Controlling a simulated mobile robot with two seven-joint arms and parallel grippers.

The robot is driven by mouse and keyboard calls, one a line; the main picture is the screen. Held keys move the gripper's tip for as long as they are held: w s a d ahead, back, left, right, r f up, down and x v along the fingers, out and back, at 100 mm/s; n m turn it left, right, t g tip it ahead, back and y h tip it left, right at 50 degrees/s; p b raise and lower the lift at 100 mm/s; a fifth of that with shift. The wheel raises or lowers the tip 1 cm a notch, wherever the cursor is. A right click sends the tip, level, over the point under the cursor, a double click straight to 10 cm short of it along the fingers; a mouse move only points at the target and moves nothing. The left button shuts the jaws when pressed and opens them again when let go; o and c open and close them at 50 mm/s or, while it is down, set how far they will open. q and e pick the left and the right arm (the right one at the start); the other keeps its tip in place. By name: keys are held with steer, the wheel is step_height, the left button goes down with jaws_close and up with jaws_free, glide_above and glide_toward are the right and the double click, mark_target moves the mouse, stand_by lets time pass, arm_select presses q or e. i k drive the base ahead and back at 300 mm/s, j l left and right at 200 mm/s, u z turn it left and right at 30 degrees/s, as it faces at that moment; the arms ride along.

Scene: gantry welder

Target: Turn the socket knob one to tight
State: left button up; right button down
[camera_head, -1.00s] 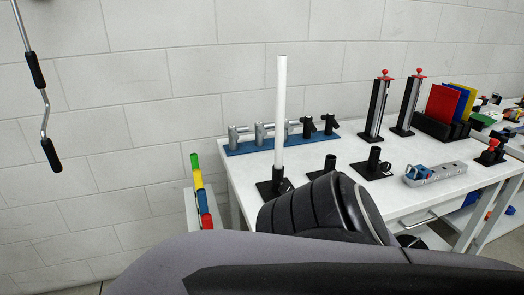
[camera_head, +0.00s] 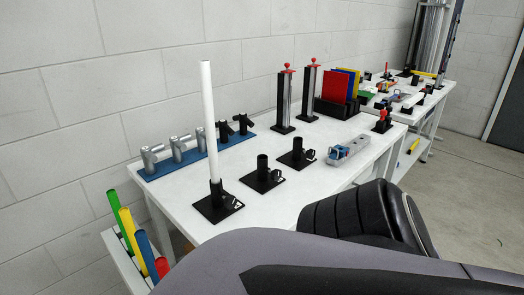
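Three black sockets with square base plates and short upright tubes stand in a row on the white table. The nearest socket (camera_head: 217,203) holds a tall white tube (camera_head: 208,120), which stands nearly upright. A small black knob (camera_head: 238,203) seems to sit at the right side of this socket; how tight it is cannot be told. The middle socket (camera_head: 262,178) and the far socket (camera_head: 297,155) are empty, with similar small side parts. Neither of my grippers is in view; only part of my own body and arm fills the bottom foreground.
A blue rack (camera_head: 195,160) with grey and black fittings lies along the wall. Two red-topped posts (camera_head: 285,100), coloured plates (camera_head: 345,88) and a grey block with a blue part (camera_head: 350,150) stand farther back. Coloured tubes (camera_head: 130,230) lean at left. Floor at right is clear.

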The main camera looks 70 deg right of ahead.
mark_target(230, 201)
steer(key=i+z, duration=0.15)
steer(key=z, duration=1.15)
